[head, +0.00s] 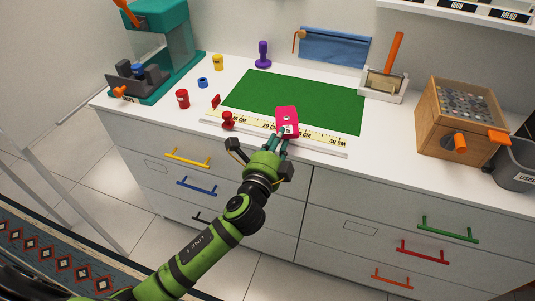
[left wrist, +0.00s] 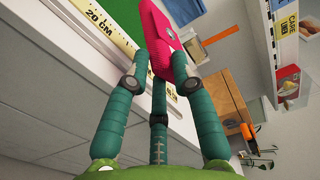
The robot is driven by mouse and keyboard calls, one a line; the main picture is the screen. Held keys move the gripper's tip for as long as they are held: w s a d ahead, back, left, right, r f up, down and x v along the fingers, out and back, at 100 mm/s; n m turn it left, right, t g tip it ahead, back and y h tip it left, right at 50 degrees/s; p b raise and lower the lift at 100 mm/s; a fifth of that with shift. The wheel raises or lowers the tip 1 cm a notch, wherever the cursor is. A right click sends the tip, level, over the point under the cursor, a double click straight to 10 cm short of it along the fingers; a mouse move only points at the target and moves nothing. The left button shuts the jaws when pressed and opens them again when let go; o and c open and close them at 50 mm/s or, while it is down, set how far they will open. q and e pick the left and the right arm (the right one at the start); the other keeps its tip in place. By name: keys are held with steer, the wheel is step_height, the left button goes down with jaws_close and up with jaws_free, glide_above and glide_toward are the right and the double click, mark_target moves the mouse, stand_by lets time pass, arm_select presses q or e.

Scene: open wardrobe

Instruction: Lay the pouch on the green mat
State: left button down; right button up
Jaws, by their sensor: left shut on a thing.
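The pink pouch (head: 287,117) has a round light snap and appears over the ruler and the front edge of the green mat (head: 320,105). Whether it touches them is unclear. My left gripper (head: 281,137) is shut on the pouch's near end at the counter's front. In the left wrist view, the fingers of my left gripper (left wrist: 160,72) close around the pink pouch (left wrist: 163,35). The green mat (left wrist: 125,12) shows beyond the ruler there. The mat's surface is bare. My right gripper is out of view.
A yellow ruler (head: 255,128) runs along the mat's front, with a red knobbed piece (head: 228,119) on its left part. Red (head: 182,99) and yellow (head: 218,62) containers stand left. A purple stamp (head: 263,55) stands behind. A wooden box (head: 463,120) stands right.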

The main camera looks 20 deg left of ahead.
arm_select(q)
step_height(320, 180, down, 6)
steer(key=a+b, duration=0.1)
steer(key=a, duration=0.1)
steer(key=shift+s+a+r, duration=0.15)
steer(key=shift+s+a, duration=0.15)
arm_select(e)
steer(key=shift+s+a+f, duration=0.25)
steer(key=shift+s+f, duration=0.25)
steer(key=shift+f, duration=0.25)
arm_select(q)
steer(key=c, duration=1)
jaws_free()
steer(key=shift+c, duration=0.2)
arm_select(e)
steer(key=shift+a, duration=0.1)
arm_select(q)
steer(key=s+b, duration=0.2)
steer(key=s, duration=1)
steer(key=shift+a+r, duration=0.15)
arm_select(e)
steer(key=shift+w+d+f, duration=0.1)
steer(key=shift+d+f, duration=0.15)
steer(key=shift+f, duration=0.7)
